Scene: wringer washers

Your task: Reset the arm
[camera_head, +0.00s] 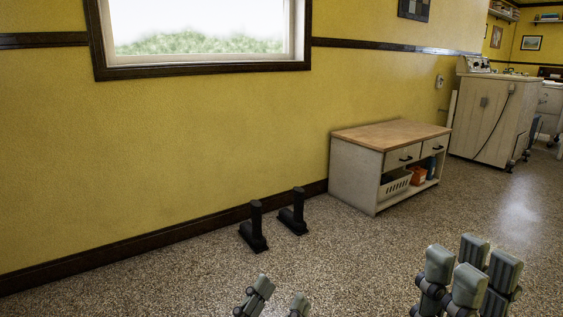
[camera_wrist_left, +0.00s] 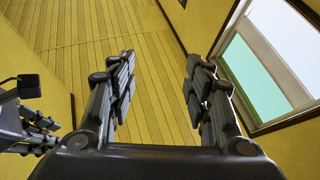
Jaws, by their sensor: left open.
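My left gripper (camera_head: 279,295) is at the bottom middle of the head view, with only its fingertips showing. In the left wrist view its two sets of fingers (camera_wrist_left: 158,90) stand wide apart, with nothing between them. My right gripper (camera_head: 470,270) is at the lower right of the head view, its grey fingertips pointing up and close together. No object shows in it, but how far its jaws are parted is unclear. It also shows at the left edge of the left wrist view, partly cut off.
Two black upright pieces (camera_head: 256,228) (camera_head: 293,212) stand on the speckled floor (camera_head: 180,285) by the yellow wall (camera_head: 200,140). A low cabinet (camera_head: 355,178) with a wooden top stands right of them, and a white washer-like appliance (camera_head: 487,120) further back. The floor before the cabinet is clear.

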